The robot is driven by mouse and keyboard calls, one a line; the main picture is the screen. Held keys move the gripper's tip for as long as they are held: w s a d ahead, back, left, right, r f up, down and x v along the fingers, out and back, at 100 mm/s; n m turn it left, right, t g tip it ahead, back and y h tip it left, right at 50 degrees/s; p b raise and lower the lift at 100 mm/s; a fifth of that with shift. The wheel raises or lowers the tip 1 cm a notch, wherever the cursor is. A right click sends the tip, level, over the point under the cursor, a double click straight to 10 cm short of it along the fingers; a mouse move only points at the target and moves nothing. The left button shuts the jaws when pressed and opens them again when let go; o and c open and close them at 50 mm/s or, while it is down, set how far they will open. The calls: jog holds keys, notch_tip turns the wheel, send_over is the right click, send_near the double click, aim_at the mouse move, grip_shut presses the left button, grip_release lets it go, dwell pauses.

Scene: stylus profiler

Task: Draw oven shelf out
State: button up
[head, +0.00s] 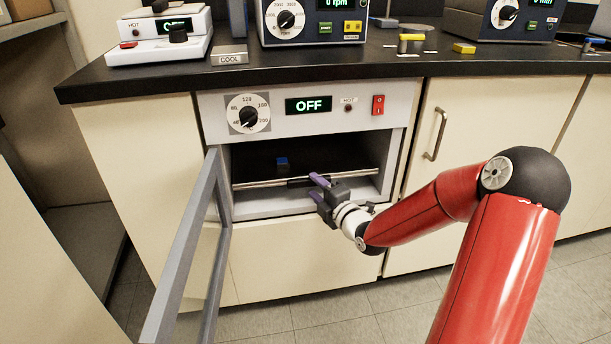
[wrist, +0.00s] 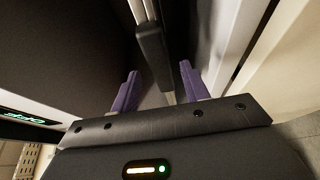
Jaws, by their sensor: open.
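The oven (head: 300,122) is built into the bench front, its display reading OFF. Its door (head: 190,235) stands open to the left. Inside, the oven shelf (head: 250,183) shows a metal front rail with a dark handle (head: 296,182) at its middle. A small blue block (head: 282,161) sits further back in the oven. My gripper (head: 315,187) is at the oven mouth, by the handle. In the wrist view, the purple fingers (wrist: 158,88) are apart, and the dark handle (wrist: 152,48) lies ahead of and between them. Whether they touch it cannot be told.
A cabinet handle (head: 434,134) sticks out at the right. The black bench top (head: 330,62) above carries instruments, a COOL block (head: 229,56) and small tools. The floor in front is clear.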

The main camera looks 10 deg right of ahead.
aim_at(311, 184)
jog(key=shift+x, duration=2.75)
grip_shut()
jog(key=shift+f, duration=0.1)
